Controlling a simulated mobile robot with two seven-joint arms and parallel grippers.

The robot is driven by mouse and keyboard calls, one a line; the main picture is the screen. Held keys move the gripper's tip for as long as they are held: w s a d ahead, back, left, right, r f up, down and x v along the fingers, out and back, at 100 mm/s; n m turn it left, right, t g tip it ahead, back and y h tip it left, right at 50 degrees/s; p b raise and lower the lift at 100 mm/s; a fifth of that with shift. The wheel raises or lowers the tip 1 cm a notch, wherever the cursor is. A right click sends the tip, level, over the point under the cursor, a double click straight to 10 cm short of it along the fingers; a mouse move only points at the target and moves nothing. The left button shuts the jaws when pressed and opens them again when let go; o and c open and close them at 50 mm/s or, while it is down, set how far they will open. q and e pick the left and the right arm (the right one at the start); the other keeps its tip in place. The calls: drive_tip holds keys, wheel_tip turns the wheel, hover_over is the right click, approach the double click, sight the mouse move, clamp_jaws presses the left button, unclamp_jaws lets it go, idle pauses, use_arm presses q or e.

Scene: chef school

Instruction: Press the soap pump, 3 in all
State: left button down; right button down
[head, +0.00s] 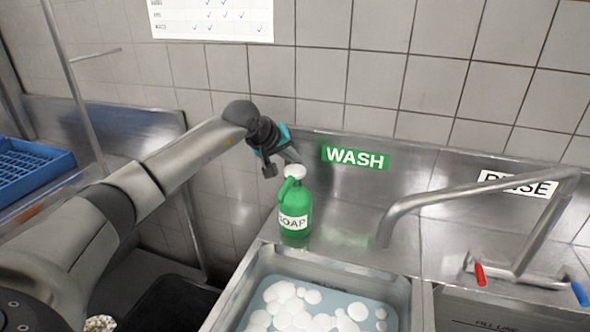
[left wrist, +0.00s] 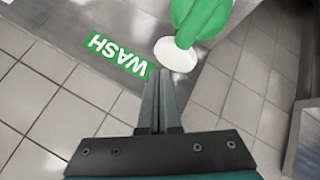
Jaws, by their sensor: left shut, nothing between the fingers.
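The soap bottle (head: 293,222) is green with a white SOAP label and stands upright on the steel counter behind the wash basin. Its white pump top (head: 295,171) shows just below my left gripper (head: 287,160) in the head view. In the left wrist view, the white pump top (left wrist: 176,55) and the green bottle (left wrist: 203,17) lie just beyond the fingertips of my left gripper (left wrist: 158,75). Its fingers are shut with nothing between them. I cannot tell whether the fingertips touch the pump top. My right gripper is not in view.
The wash basin (head: 238,296) holds water and white foam in front of the bottle. A steel faucet (head: 478,190) with a red and a blue handle stands to the right. A green WASH sign (head: 355,158) is on the backsplash. A blue rack (head: 30,170) is at far left.

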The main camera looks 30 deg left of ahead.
sight(296, 170)
use_arm(q)
drive_tip(key=shift+f, duration=0.15)
drive_tip(key=shift+f+b, duration=0.3)
drive_tip(key=shift+b, duration=0.15)
drive_tip(key=shift+f+b, duration=0.8)
drive_tip(key=shift+f, duration=0.35)
idle(0.9)
idle(0.4)
drive_tip(key=shift+r+p, duration=0.9)
drive_tip(key=shift+r, duration=0.55)
drive_tip(key=shift+r, duration=0.1)
drive_tip(key=shift+r+p, duration=1.7)
drive_tip(key=shift+r, duration=0.75)
